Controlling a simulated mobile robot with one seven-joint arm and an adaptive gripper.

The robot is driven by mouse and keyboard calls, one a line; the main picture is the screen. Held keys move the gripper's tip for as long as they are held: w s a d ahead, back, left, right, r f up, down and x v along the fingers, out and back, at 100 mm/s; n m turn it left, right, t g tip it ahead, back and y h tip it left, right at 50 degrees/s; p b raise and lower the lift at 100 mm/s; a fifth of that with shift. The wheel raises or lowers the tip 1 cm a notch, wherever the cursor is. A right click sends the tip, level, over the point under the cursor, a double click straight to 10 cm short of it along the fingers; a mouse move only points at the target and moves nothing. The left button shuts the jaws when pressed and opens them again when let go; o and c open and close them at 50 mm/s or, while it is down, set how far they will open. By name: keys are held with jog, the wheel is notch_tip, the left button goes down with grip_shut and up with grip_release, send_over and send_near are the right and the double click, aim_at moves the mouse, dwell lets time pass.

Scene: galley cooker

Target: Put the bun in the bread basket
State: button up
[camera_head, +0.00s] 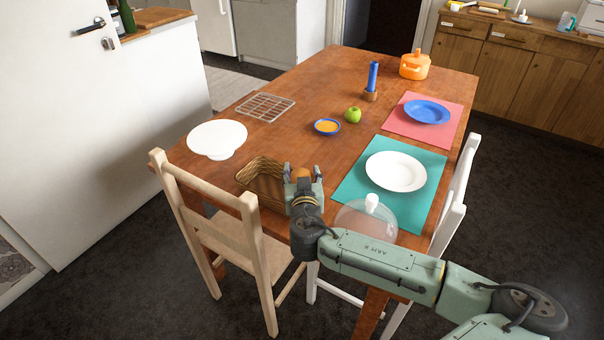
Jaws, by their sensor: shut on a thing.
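The bun (301,174) is a small orange-brown shape showing between the fingers of my gripper (301,170). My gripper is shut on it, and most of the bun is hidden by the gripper. The bread basket (262,178) is a brown woven basket at the near edge of the wooden table. My gripper is at the right end of the basket in the picture and covers part of it. I cannot tell from this view whether the bun is over the basket or beside it, or how high it is.
On the table (300,110) are a white round board (217,138), a wire rack (265,106), a yellow-filled bowl (327,127), a green apple (353,115) and a white plate (395,171). A clear dome (366,218) stands right of my gripper. A wooden chair (215,230) stands in front.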

jog(key=o, duration=1.1)
